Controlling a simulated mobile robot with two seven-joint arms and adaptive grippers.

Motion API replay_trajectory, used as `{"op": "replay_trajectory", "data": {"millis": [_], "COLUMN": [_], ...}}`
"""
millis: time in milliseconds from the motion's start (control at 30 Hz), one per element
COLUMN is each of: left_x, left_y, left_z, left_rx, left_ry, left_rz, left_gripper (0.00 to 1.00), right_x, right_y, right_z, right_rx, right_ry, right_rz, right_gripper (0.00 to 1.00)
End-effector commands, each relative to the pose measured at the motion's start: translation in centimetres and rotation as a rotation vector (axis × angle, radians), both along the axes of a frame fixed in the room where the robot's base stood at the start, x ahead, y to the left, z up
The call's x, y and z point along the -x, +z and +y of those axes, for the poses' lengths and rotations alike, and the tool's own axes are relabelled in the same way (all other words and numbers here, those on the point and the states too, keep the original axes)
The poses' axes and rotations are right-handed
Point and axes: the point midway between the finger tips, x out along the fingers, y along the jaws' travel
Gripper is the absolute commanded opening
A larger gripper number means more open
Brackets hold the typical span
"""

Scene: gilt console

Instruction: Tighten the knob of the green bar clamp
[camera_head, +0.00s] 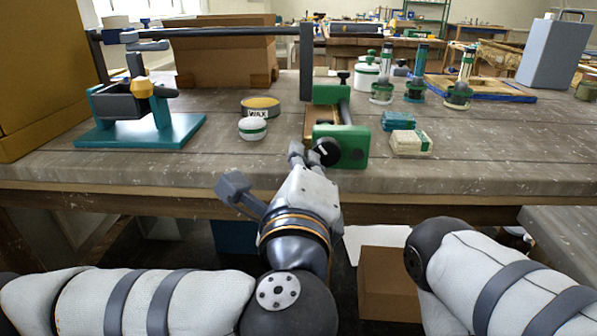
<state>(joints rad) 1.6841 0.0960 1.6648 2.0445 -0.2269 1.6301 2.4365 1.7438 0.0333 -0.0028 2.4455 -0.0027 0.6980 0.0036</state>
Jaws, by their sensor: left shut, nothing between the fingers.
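The green bar clamp (353,141) lies near the front edge of the workbench, with a wooden piece (321,117) beside its bar. Its black knob (327,152) has a white mark and faces me at the front end. My left gripper (304,154) is shut and empty, at the bench's front edge just left of the knob. Its fingertips are close to the knob; I cannot tell whether they touch it. My right arm comes in at the lower right, and its gripper is not in view.
A teal-based vise (140,131) stands at the left by a large cardboard box (40,75). A wax tin (261,107) and white-green jar (252,128) sit left of the clamp. Small boxes (411,142) lie right of it. Bare bench (500,150) spreads farther right.

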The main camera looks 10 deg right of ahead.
Motion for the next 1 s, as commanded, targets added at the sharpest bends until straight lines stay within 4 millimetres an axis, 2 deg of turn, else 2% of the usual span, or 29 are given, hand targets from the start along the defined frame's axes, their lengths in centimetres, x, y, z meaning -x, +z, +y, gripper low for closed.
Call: {"op": "replay_trajectory", "data": {"millis": [1000], "left_x": [-0.18], "left_y": [-0.13], "left_z": [-0.59], "left_rx": [-0.003], "left_ry": [0.009], "left_rz": [-0.001], "left_gripper": [0.00], "right_x": [0.09], "right_y": [-0.11], "right_z": [0.00], "right_rx": [0.000], "right_ry": [0.000], "right_rz": [0.003], "right_gripper": [0.54]}}
